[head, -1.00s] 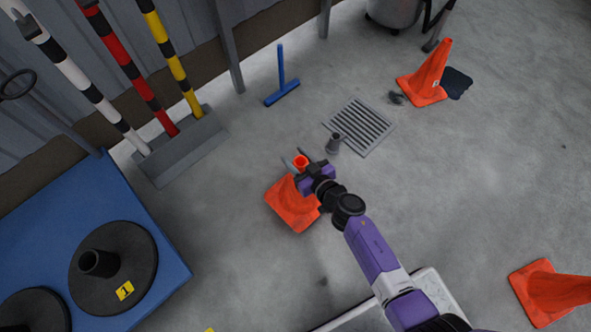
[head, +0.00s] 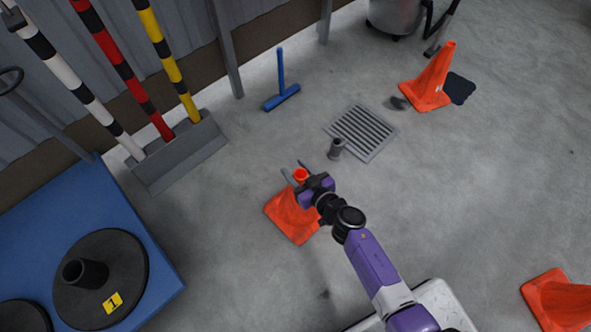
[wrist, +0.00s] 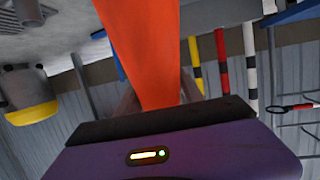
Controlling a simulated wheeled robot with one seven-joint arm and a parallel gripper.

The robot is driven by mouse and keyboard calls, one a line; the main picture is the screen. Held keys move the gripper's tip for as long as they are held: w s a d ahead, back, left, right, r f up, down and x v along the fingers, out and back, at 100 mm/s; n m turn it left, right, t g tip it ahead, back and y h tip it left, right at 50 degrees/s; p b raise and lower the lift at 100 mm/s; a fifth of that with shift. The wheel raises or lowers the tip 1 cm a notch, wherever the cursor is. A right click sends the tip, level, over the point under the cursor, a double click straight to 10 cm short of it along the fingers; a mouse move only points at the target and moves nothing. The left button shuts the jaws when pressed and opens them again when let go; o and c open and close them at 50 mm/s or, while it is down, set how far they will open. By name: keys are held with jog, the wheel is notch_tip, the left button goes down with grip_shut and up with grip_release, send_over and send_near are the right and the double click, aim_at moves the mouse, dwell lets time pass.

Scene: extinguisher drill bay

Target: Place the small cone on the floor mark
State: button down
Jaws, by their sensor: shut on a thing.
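My gripper (head: 295,171) is shut on an orange cone (head: 293,215), near its top. The cone hangs upright or nearly so below the fingers; I cannot tell whether its base touches the floor. In the wrist view the cone (wrist: 145,50) is a wide orange band running up from between the jaws. I cannot make out a clear floor mark in these views.
A second cone (head: 428,85) stands at the back right beside a dark patch (head: 459,88); a third cone (head: 557,298) is at the lower right. A grey pipe piece (head: 337,149) stands by the floor drain (head: 362,132). A blue platform (head: 150,285) is at left.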

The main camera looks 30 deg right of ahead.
jog(key=c, duration=0.7)
grip_release()
jog(key=shift+c, duration=0.2)
jog(key=shift+f, duration=0.1)
jog(key=shift+s+r, duration=0.1)
jog(key=shift+r, duration=0.1)
jog(key=p+v, duration=0.5)
jog(key=v, duration=0.6)
jog(key=shift+s+p, duration=0.3)
jog(key=shift+s, duration=0.1)
jog(key=shift+s+d+r, duration=0.1)
